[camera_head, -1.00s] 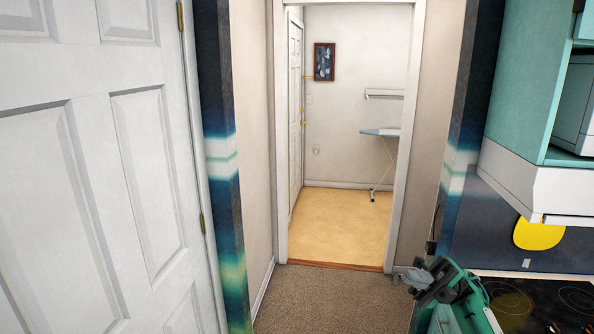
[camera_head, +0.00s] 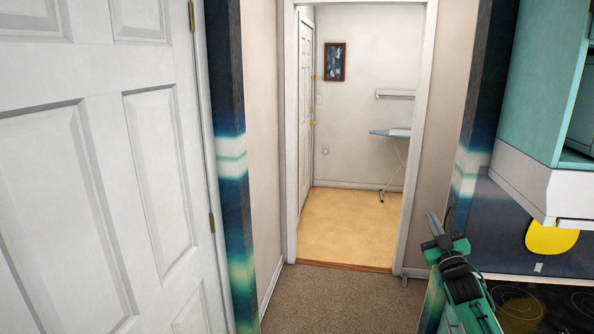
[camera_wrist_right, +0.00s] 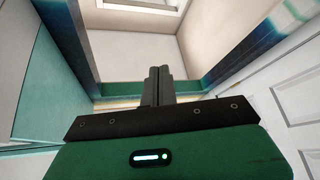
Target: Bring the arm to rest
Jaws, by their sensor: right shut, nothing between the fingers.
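My right gripper (camera_head: 436,226) is at the lower right of the head view, in front of the wall edge beside the stove. It points upward, and its two fingers are together with nothing between them. In the right wrist view the closed fingers (camera_wrist_right: 157,86) stand up side by side, with walls and the ceiling behind them. My left gripper is not in view.
A black glass cooktop (camera_head: 540,303) lies right of my right arm, under a white range hood (camera_head: 545,185) and teal cabinet (camera_head: 530,80). A white door (camera_head: 100,180) fills the left. An open doorway ahead shows an ironing board (camera_head: 390,133). The carpet (camera_head: 335,300) is clear.

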